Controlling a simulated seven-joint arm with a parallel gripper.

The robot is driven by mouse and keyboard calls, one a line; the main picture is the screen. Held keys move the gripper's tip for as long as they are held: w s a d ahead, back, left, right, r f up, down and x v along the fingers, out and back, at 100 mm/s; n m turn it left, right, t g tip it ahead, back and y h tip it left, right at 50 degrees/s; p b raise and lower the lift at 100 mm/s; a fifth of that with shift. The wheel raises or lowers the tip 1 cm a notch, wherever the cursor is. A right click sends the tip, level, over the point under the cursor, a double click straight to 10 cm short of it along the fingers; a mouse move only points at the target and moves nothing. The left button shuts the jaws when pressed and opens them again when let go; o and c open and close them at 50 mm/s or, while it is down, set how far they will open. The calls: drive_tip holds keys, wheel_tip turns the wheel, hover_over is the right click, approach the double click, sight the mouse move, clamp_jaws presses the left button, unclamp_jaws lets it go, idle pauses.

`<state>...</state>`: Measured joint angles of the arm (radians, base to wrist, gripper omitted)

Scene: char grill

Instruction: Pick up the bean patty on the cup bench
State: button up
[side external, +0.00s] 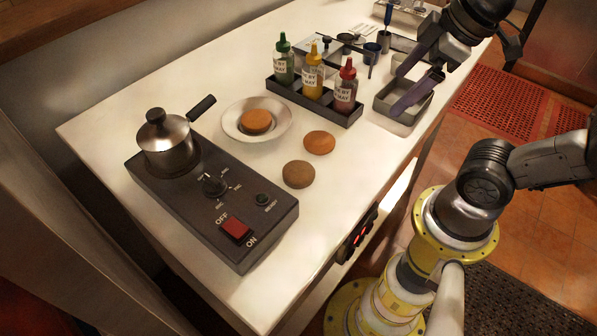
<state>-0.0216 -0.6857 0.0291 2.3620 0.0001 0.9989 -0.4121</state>
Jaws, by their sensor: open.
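Three round patties show in the side external view. A brown-grey patty (298,174) lies on the white counter, just right of the black hotplate unit. An orange-brown patty (319,142) lies on the counter behind it, apart from it. A similar orange-brown patty (256,121) lies on a white plate (236,137). I cannot tell for sure which is the bean patty; the brown-grey one differs in colour from the others. My gripper (397,93) is open and empty at the upper right, over a grey metal tray (430,109), well away from all three patties.
A dark rack (340,111) holds green, yellow and red sauce bottles between my gripper and the plate. A hotplate unit (256,228) with a lidded pot (166,146) stands at the left. Utensils and small cups stand at the back. The counter's front right is clear.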

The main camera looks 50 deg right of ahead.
drive_tip(key=w+a+r+n+g, duration=0.1)
drive_tip(key=w+a+n, duration=0.1)
drive_tip(key=w+n, duration=0.25)
drive_tip(key=n+g, duration=0.4)
drive_tip(key=n, duration=0.3)
hover_over(300, 169)
wheel_tip(300, 169, down, 5)
drive_tip(key=shift+m, duration=0.35)
drive_tip(key=f, duration=0.8)
drive_tip(key=shift+s+d+f, duration=0.1)
drive_tip(key=shift+s+d, duration=0.1)
drive_tip(key=shift+d, duration=0.05)
drive_tip(key=shift+w+a+f, duration=0.1)
drive_tip(key=shift+a+f, duration=0.05)
drive_tip(key=shift+f, duration=1.15)
drive_tip(key=shift+w+a+f, duration=0.1)
drive_tip(key=shift+a+f, duration=0.05)
drive_tip(key=shift+f, duration=1.15)
drive_tip(key=c, duration=1.3)
drive_tip(key=shift+o, duration=0.2)
drive_tip(key=shift+r, duration=0.1)
